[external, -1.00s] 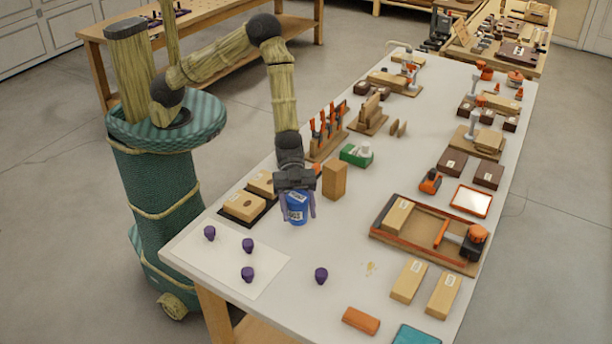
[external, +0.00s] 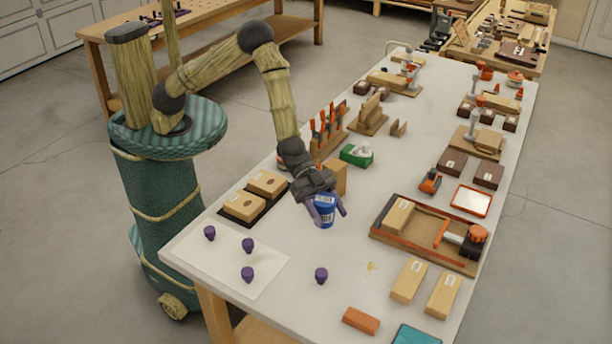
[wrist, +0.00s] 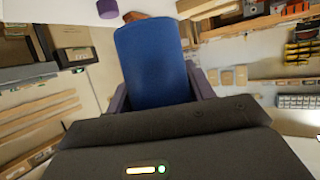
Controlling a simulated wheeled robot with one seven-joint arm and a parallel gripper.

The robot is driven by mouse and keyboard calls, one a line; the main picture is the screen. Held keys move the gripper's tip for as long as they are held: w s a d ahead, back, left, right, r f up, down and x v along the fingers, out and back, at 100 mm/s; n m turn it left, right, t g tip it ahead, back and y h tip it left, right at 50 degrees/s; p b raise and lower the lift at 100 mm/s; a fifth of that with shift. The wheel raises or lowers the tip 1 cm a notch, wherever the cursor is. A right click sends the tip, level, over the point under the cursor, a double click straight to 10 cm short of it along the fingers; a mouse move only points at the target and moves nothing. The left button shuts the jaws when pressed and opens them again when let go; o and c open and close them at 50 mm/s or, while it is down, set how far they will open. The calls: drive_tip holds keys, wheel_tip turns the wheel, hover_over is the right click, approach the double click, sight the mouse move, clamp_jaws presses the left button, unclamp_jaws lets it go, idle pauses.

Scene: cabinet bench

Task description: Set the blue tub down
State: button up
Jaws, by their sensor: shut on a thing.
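The blue tub (external: 325,211) with a white label is held in my gripper (external: 326,212) over the middle of the white bench. In the external view it looks slightly tilted, and I cannot tell how far its base is from the bench top. In the wrist view the blue tub (wrist: 154,62) fills the space between the purple fingers of my gripper (wrist: 158,85), which are shut on it. The bench (external: 330,307) has bare white surface in front of the tub.
Several purple pieces (external: 321,275) stand on the near part of the bench, some on a white sheet (external: 265,277). A wooden block (external: 337,176) stands close behind my gripper. A wooden tray (external: 425,262) with tools lies to the right. An orange block (external: 361,320) lies near the front edge.

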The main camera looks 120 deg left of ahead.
drive_tip(key=w+a+n+y+b, duration=0.3)
drive_tip(key=a+n+y+b, duration=0.3)
drive_tip(key=a+n+y, duration=0.2)
drive_tip(key=shift+w+a+r+n+t+y, duration=0.15)
drive_tip(key=shift+w+a+n+t+y, duration=0.25)
drive_tip(key=shift+n+y, duration=1)
drive_tip(key=shift+m+y, duration=0.4)
wheel_tip(320, 180, down, 6)
drive_tip(key=shift+f+b, duration=0.15)
drive_tip(key=shift+b, duration=0.4)
drive_tip(key=shift+f, duration=1.85)
